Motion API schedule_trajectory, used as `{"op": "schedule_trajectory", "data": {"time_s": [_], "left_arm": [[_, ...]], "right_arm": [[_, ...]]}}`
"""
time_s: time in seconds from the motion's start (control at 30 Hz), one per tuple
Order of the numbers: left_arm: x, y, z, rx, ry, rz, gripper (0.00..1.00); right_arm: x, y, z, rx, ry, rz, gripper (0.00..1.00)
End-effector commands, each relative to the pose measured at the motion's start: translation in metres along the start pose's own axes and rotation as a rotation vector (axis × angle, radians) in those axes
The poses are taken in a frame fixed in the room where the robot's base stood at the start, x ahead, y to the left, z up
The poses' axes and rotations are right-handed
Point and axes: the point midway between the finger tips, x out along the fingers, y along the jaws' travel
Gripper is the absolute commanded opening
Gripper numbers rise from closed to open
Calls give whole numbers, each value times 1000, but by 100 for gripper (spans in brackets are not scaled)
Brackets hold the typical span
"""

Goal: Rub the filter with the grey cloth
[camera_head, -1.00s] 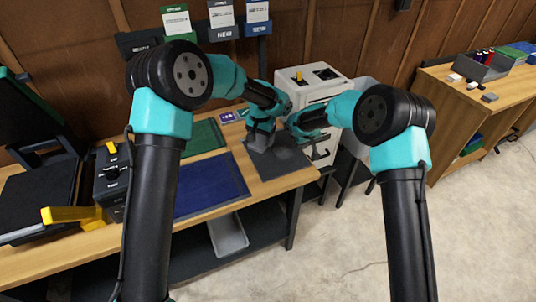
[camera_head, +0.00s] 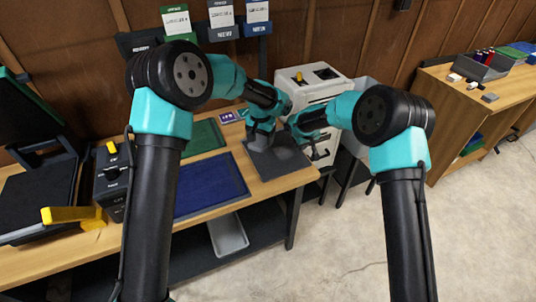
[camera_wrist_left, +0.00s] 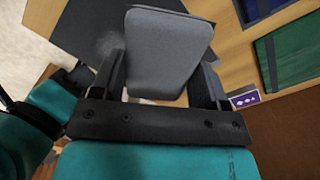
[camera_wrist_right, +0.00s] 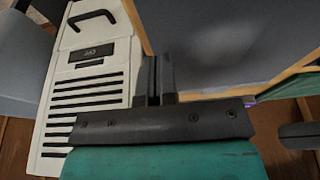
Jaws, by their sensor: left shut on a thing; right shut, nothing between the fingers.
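The grey cloth (camera_wrist_left: 168,50), a rounded pad, is held between the fingers of my left gripper (camera_wrist_left: 165,80). In the head view my left gripper (camera_head: 260,142) is over the dark grey filter panel (camera_head: 285,166) at the bench's right end. The filter also shows behind the cloth in the left wrist view (camera_wrist_left: 80,28), and in the right wrist view (camera_wrist_right: 200,50), with a pale smudge on it. I cannot tell whether cloth and filter touch. My right gripper (camera_head: 318,153) is shut and empty by the filter's right side; its fingers (camera_wrist_right: 155,98) meet in its wrist view.
A white vented unit (camera_head: 308,88) stands behind the bench's right end. A blue mat (camera_head: 208,185) and a green mat (camera_head: 203,138) lie left of the filter. A black box (camera_head: 112,180) and yellow handle (camera_head: 72,215) stand further left.

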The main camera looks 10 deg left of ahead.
Motion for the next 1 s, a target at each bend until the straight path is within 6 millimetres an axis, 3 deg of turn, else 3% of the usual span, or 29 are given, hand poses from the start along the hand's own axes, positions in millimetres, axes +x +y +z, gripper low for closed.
{"op": "schedule_trajectory", "data": {"time_s": [1.0], "left_arm": [[0,0,0,0,0,0,49]], "right_arm": [[14,0,4,0,1,0,0]]}}
